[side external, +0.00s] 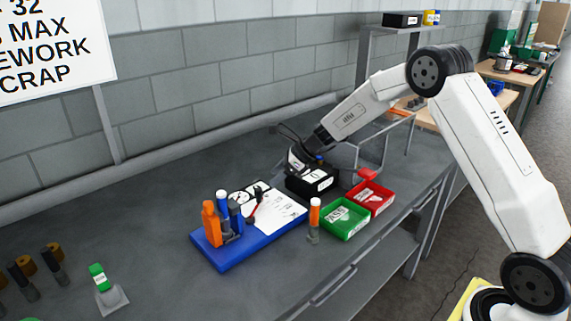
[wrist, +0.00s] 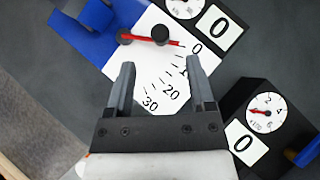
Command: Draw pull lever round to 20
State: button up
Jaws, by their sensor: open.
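The pull lever (wrist: 140,38) is a red bar with black round knobs on a white scale plate (wrist: 150,72) marked 0 to 30. Its red tip points near the 0 mark in the wrist view, well away from the 20 mark (wrist: 170,94). In the side view the lever (side external: 256,200) stands on the blue base (side external: 222,259). My gripper (wrist: 163,74) is open and empty, its fingers over the scale plate, with the lever ahead of them. In the side view my gripper (side external: 297,160) is above and behind the plate, by a black box; its fingertips are unclear.
Orange and blue handled tools (side external: 212,222) stand on the base's left.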

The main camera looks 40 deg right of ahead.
aim_at(259, 189)
jog(key=shift+f, duration=0.15)
jog(key=shift+x, duration=3.85)
grip_shut()
